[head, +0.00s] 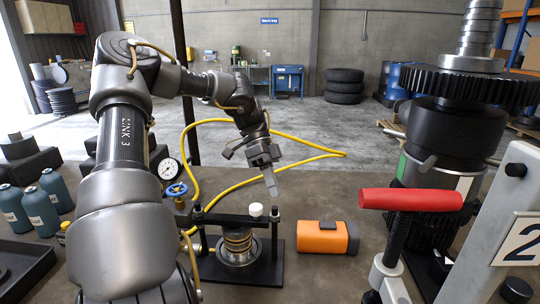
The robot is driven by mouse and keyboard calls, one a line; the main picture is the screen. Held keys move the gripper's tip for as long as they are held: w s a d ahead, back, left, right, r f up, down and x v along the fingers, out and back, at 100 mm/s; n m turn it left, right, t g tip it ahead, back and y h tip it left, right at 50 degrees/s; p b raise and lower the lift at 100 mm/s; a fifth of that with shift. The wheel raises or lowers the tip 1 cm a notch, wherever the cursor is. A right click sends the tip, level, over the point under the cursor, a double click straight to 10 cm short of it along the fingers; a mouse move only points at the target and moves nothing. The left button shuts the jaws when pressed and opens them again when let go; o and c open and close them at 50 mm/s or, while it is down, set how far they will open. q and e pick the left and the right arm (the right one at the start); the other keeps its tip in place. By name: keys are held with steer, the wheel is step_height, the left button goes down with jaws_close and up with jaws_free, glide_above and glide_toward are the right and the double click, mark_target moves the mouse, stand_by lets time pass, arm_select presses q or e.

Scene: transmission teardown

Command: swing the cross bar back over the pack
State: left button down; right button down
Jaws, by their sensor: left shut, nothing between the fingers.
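The pack (238,245) is a short stack of copper-coloured and dark rings. It sits on a round metal seat on a black base plate (268,272). The cross bar (228,218) is a dark bar between two short posts, at the upper edge of the pack. I cannot tell whether it lies right over the pack or just behind it. A white knob (256,210) stands near its right end. My left gripper (271,191) is shut and empty, pointing down, above and behind the bar's right end and apart from it. My right gripper is out of view.
An orange and black block (327,237) lies right of the fixture. A gauge (169,170), a blue valve (177,189) and a yellow hose (299,144) are behind and left. A red-handled lever (411,199) and a geared shaft (468,88) stand at right. Teal bottles (40,212) are at left.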

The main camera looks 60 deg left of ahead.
arm_select(q)
steer(key=v, duration=0.7)
steer(key=shift+s+r, duration=0.25)
steer(key=shift+r, duration=0.1)
